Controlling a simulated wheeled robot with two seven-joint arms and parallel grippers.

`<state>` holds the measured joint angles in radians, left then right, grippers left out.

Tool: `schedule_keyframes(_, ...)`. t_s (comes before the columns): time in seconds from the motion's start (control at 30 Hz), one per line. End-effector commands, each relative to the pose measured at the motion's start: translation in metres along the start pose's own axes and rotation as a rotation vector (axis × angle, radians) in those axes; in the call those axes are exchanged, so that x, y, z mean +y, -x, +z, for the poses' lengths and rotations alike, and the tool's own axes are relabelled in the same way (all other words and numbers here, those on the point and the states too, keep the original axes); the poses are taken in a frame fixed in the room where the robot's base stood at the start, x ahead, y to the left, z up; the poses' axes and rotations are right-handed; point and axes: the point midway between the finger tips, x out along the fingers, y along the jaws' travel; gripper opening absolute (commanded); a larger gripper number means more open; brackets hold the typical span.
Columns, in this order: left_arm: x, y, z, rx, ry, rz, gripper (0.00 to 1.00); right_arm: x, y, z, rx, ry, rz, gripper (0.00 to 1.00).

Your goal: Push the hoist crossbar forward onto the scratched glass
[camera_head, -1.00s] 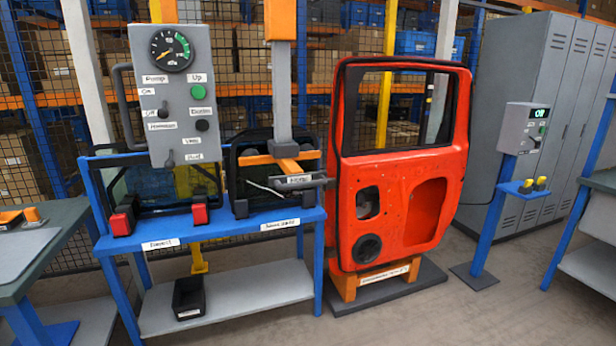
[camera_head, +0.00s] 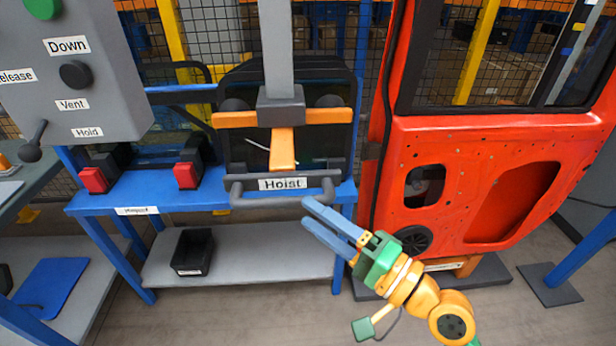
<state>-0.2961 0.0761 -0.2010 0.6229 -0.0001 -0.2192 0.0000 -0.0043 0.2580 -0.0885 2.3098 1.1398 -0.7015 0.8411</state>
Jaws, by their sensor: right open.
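The hoist hangs on a grey vertical post (camera_head: 277,45) at the stand. Its orange crossbar (camera_head: 325,116) runs level in front of the scratched glass (camera_head: 240,158), a dark-framed pane with a pale scratch mark. Dark round cups (camera_head: 328,101) show behind the crossbar ends; I cannot tell whether they touch the glass. Below is a dark grey handle bar labelled "Hoist" (camera_head: 320,181). My right gripper (camera_head: 307,212) is open and empty, its blue fingers pointing up-left just below the right part of the handle, apparently not gripping it. My left gripper is not in view.
A grey control box (camera_head: 110,70) with knobs hangs at upper left. The blue stand (camera_head: 140,190) has red clamps (camera_head: 186,175) and a lower shelf with a black bin (camera_head: 192,252). A red door (camera_head: 460,145) stands close on the right, behind my right arm.

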Motion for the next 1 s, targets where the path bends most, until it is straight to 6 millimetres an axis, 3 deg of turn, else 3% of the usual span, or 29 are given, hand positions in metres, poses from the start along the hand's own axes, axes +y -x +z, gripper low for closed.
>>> schedule_keyframes(0.1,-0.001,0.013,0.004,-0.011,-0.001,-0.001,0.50,-0.005,-0.025,-0.001,0.001,-0.004,-0.002,0.55)
schedule_keyframes(0.3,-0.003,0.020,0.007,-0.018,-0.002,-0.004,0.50,-0.002,-0.057,-0.001,0.002,0.000,0.002,0.55)
schedule_keyframes(0.57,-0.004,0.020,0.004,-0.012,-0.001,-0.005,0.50,0.001,-0.062,-0.001,0.002,0.003,0.003,0.55)
schedule_keyframes(0.6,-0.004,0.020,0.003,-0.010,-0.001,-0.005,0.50,0.001,-0.062,-0.001,0.002,0.003,0.003,0.52)
schedule_keyframes(0.8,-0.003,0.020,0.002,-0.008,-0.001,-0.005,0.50,0.001,-0.062,-0.001,0.003,0.003,0.004,0.00)
schedule_keyframes(1.0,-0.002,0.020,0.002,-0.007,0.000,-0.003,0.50,0.001,-0.062,-0.001,0.003,0.003,0.003,0.00)
